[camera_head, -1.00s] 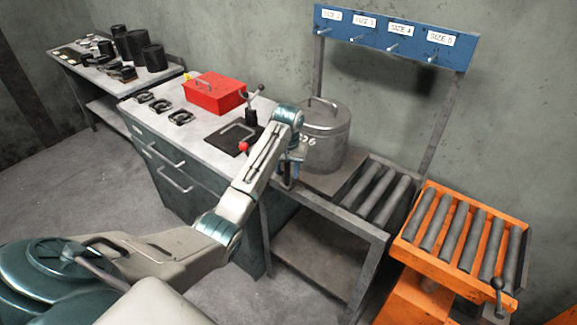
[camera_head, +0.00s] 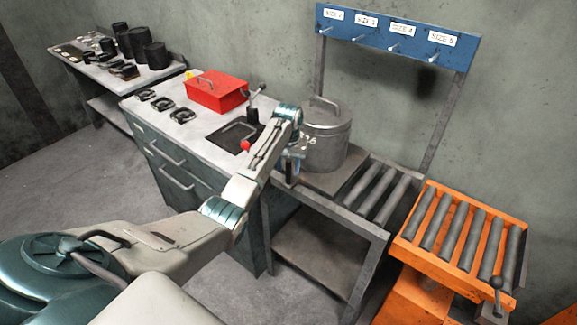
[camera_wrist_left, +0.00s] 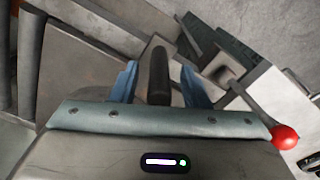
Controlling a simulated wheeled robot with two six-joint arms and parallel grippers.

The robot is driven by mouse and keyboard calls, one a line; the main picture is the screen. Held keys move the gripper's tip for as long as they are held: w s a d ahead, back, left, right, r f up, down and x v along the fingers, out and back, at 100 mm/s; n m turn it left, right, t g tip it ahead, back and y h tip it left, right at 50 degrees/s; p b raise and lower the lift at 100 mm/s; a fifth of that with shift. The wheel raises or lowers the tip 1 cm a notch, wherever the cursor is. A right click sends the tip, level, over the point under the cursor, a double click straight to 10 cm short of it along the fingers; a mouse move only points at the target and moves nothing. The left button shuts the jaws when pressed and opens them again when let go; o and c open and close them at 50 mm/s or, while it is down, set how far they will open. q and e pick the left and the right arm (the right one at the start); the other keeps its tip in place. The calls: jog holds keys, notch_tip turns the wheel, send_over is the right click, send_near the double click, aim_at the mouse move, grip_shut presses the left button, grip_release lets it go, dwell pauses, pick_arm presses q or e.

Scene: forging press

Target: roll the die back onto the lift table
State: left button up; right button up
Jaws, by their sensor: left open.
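A grey metal drum (camera_head: 325,136) with a handle on its lid stands at the left end of the grey roller stand (camera_head: 372,225); I cannot tell for sure whether it is the die. The orange roller table (camera_head: 462,240), likely the lift table, stands apart to the right and is empty. My left gripper (camera_head: 291,172) points down close to the drum's left front side. In the left wrist view its blue fingers (camera_wrist_left: 158,85) are open, with a dark upright bar (camera_wrist_left: 158,68) between them. I cannot tell whether they touch it. My right gripper is out of view.
A cabinet (camera_head: 150,125) left of the stand carries a red box (camera_head: 216,91) and a lever with a red knob (camera_head: 245,146). A blue size-label rack (camera_head: 395,40) stands behind. The stand's rollers (camera_head: 385,190) right of the drum are clear; a narrow gap precedes the orange table.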

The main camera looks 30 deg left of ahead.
pick_arm(q)
jog(key=shift+f, duration=0.6)
grip_shut()
